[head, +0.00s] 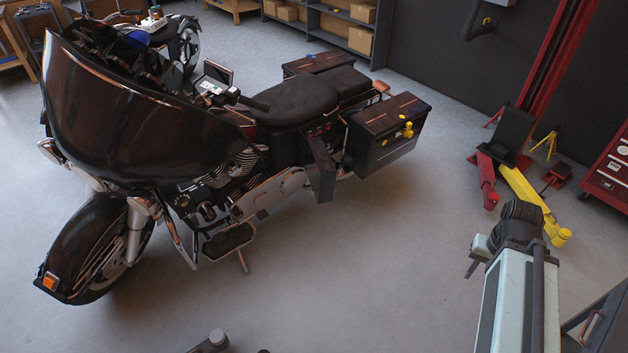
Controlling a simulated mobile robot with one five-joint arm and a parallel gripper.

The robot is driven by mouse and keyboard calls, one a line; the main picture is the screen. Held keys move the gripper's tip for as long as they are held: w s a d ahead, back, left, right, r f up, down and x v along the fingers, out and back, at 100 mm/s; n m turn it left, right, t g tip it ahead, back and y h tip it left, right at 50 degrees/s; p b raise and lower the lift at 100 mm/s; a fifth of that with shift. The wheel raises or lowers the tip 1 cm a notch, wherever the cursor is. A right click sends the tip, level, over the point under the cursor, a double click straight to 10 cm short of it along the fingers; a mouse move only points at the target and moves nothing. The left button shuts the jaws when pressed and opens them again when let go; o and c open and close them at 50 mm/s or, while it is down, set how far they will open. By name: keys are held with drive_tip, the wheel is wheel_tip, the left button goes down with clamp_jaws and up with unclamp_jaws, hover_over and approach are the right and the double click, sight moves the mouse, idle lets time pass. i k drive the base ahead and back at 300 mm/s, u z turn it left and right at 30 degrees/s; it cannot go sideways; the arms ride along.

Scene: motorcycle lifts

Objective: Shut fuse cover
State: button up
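A black motorcycle (290,105) stands on its stand, front wheel toward the lower left. Below its seat, a dark flat panel (321,172) sticks out from the side, next to a small area with reddish parts. It looks like the fuse cover, standing open. Its hinge is too small to make out. My arm is at the lower right, well apart from the motorcycle. What seems to be my gripper (474,266) shows as a small dark end left of the arm's top joint. Its fingers are not clear, and I see nothing held.
A black pannier (385,135) with yellow parts on its lid juts out right of the panel. The floor (370,260) between motorcycle and arm is clear. A red and yellow lift (530,195) and a red tool cabinet (608,170) stand at the right.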

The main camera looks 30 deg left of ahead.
sight(320, 170)
drive_tip(key=u, duration=1.25)
drive_tip(key=i, duration=1)
drive_tip(key=z, duration=0.05)
drive_tip(key=k, duration=1)
drive_tip(key=z, duration=0.65)
drive_tip(key=i, duration=1.3)
drive_tip(key=u, duration=1.5)
